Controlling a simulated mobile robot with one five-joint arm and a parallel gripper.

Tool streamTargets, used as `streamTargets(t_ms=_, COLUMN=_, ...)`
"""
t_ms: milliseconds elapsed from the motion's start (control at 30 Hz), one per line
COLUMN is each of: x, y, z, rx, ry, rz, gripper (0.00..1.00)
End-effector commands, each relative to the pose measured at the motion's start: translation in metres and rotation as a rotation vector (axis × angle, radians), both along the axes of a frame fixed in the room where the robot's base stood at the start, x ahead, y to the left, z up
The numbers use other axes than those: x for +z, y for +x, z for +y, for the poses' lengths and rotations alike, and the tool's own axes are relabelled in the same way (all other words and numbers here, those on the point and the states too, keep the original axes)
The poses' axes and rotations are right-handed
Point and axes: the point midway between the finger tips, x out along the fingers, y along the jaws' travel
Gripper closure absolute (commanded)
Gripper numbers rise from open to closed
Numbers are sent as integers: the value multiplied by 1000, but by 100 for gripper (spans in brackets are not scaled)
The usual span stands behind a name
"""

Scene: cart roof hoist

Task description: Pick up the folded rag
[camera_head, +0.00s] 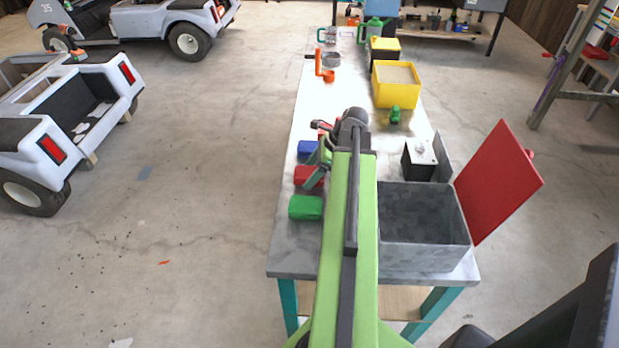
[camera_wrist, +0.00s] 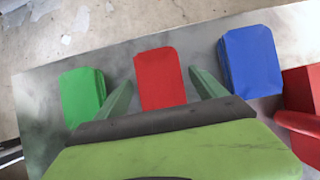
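Three folded, rag-like pads lie in a row on the workbench (camera_head: 290,240): green (camera_head: 306,207), red (camera_head: 305,175) and blue (camera_head: 307,149). The wrist view shows the green pad (camera_wrist: 83,97) at left, the red pad (camera_wrist: 160,78) in the middle and the blue pad (camera_wrist: 250,62) at right. My gripper (camera_head: 318,167) is open. In the wrist view its two green fingers (camera_wrist: 161,80) stand on either side of the red pad, with gaps showing. The near end of the red pad is hidden by my gripper. I cannot tell the fingers' height above the bench.
A grey metal box (camera_head: 425,255) with a raised red lid (camera_head: 498,184) stands right of my arm. A black box (camera_head: 420,158) and a yellow bin (camera_head: 397,92) stand beyond it. A red object (camera_wrist: 303,105) is at the wrist view's right edge. Carts (camera_head: 60,125) stand at left.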

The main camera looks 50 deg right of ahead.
Motion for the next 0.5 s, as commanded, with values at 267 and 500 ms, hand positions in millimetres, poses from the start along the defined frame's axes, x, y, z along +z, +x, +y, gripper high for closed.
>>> streamTargets(t_ms=267, x=0, y=0, z=0, rx=0, ry=0, rz=0, gripper=57)
streamTargets(t_ms=500, x=0, y=0, z=0, rx=0, ry=0, rz=0, gripper=79)
